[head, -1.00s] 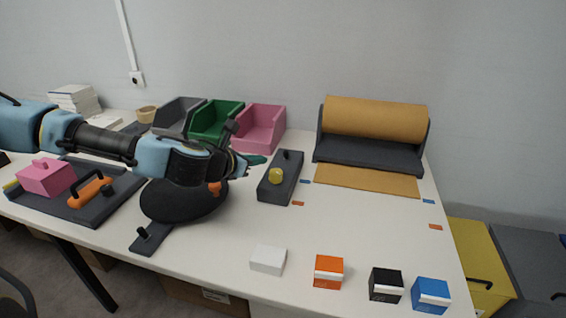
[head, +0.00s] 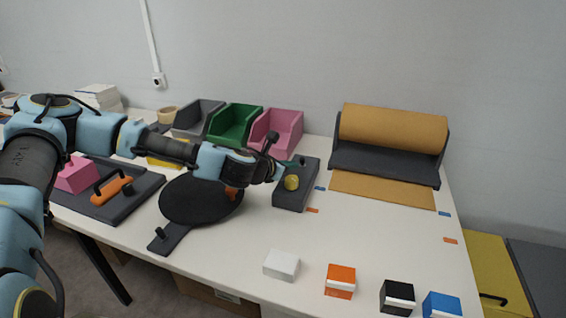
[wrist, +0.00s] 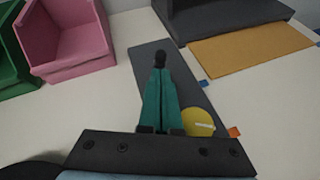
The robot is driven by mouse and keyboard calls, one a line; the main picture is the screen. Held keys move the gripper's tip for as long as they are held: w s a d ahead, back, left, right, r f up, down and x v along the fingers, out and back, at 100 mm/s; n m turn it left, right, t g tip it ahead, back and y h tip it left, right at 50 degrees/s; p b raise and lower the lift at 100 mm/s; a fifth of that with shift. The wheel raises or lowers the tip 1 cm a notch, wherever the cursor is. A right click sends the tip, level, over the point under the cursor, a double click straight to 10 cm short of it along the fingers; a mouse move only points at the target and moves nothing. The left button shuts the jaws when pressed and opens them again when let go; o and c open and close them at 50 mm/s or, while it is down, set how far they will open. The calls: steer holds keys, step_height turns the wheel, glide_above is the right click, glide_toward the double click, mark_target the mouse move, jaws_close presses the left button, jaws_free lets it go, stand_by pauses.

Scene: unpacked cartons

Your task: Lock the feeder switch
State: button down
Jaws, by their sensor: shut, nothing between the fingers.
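The feeder switch is a dark grey box (head: 290,204) on the table, left of the paper roll. A round yellow knob (head: 292,183) with a white line sits on its top; it also shows in the wrist view (wrist: 198,122). A black peg (wrist: 160,54) stands near the box's far end. My gripper (wrist: 160,72) has teal fingers, closed together and empty. It reaches over the box, left of the yellow knob, with its tips at the peg in the wrist view. I cannot tell whether they touch. In the head view my gripper (head: 301,162) partly hides the box's far end.
The paper roll (head: 394,128) stands at the back right. Grey, green and pink bins (head: 276,135) stand behind my gripper. A black round disc (head: 200,205) lies under my arm. White, orange, black and blue small boxes (head: 340,281) line the front edge.

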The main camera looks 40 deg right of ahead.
steer(key=shift+x, duration=0.9)
steer(key=shift+r, duration=0.1)
steer(key=shift+r+p, duration=0.1)
steer(key=shift+p, duration=0.4)
steer(key=shift+d+y, duration=0.1)
steer(key=shift+y, duration=0.2)
